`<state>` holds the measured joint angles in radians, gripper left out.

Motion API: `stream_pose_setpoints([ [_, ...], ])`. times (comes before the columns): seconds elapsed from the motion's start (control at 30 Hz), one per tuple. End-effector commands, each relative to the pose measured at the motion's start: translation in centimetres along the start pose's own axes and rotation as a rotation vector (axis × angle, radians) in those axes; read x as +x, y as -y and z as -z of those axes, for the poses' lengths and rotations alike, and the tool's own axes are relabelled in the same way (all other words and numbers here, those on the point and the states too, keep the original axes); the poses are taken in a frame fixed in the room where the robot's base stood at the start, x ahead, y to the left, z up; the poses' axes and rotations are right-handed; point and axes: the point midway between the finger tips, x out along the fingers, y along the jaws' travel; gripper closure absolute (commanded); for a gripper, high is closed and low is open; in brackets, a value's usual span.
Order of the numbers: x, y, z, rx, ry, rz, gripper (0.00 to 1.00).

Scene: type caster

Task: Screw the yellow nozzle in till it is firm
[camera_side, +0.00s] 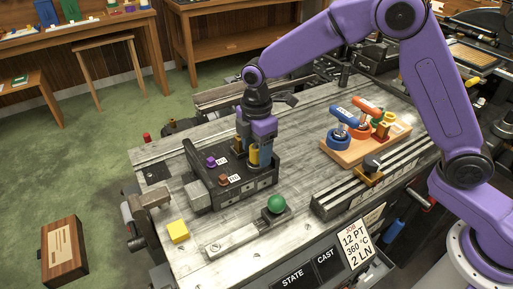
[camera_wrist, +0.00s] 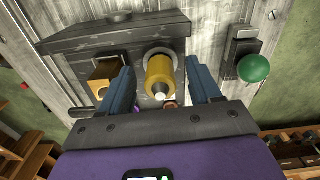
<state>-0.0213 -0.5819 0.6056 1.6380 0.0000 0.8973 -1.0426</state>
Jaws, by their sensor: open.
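The yellow nozzle (camera_wrist: 160,76) sits in a round pale collar on the dark caster block (camera_wrist: 80,38) in the wrist view. It also shows as a yellow cylinder (camera_side: 253,155) in the side view, partly covered by my gripper. My gripper (camera_side: 258,160) is over the block, pointing down. In the wrist view its two blue fingers (camera_wrist: 161,82) stand on either side of the nozzle, with a visible gap on both sides. The fingers are open and hold nothing. How deep the nozzle sits in its collar cannot be told.
A square brass piece (camera_wrist: 103,74) stands beside the left finger. Purple (camera_side: 211,161) and brown (camera_side: 224,180) knobs are on the block. A green ball knob (camera_side: 276,204) stands in front. A wooden rack (camera_side: 350,153) with blue and orange handled tools is right.

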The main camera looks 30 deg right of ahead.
Motion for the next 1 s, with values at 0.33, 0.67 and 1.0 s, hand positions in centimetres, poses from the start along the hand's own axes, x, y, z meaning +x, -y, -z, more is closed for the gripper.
stream_pose_setpoints([
  [0.33, 0.10, 0.01, -0.02, 0.000, 0.000, 0.000, 0.60],
  [0.67, 0.08, 0.01, -0.02, 0.000, 0.000, 0.000, 0.57],
  [1.0, 0.08, -0.01, -0.02, -0.055, 0.000, 0.000, 0.54],
])
